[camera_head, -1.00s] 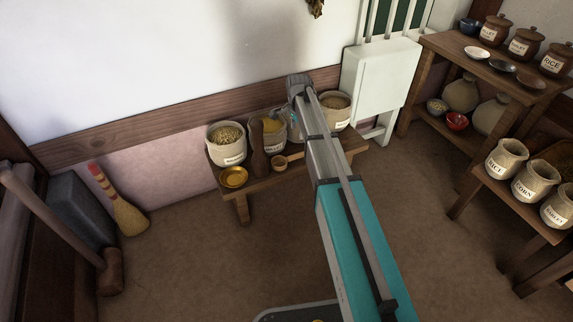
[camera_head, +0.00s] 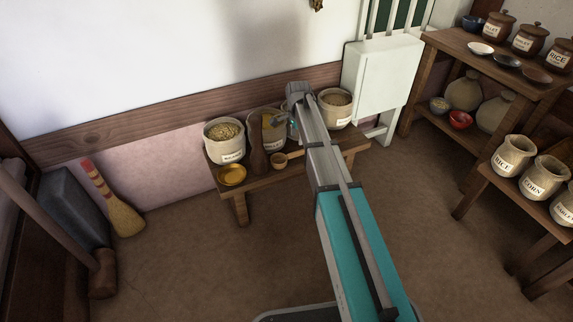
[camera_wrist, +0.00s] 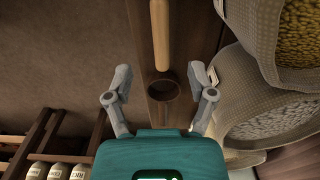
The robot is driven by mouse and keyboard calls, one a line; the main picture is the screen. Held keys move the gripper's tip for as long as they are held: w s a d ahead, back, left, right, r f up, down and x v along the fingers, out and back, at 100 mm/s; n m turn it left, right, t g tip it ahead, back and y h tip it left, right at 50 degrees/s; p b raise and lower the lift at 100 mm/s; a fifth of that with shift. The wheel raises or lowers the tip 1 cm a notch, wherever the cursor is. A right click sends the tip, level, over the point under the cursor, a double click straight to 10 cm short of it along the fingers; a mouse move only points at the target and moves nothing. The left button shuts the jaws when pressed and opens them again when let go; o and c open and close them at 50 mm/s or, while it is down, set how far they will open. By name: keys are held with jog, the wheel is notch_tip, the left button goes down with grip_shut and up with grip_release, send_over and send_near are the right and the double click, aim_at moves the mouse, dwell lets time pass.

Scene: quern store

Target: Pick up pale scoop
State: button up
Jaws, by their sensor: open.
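The pale scoop (camera_head: 279,161) lies on a low wooden bench (camera_head: 242,208), in front of the sacks. In the wrist view its light handle (camera_wrist: 160,35) points up the picture, and its round, dark-looking bowl (camera_wrist: 161,99) lies nearer my palm. My gripper (camera_wrist: 160,74) is open, with one finger on each side of the scoop in the picture. Nothing is between the fingers at their own height that I can make out. The gap in height to the scoop is hard to judge. In the head view my arm hides most of the gripper.
Grain sacks (camera_head: 224,150) stand along the back of the bench, close to one finger in the wrist view. Shelves with jars (camera_head: 513,153) are at the right.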

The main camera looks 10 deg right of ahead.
aim_at(297, 152)
jog(key=shift+f+b, duration=1.45)
jog(key=shift+f, duration=0.35)
jog(key=shift+w+f+b, duration=0.15)
jog(key=shift+f+b, duration=2.45)
grip_shut()
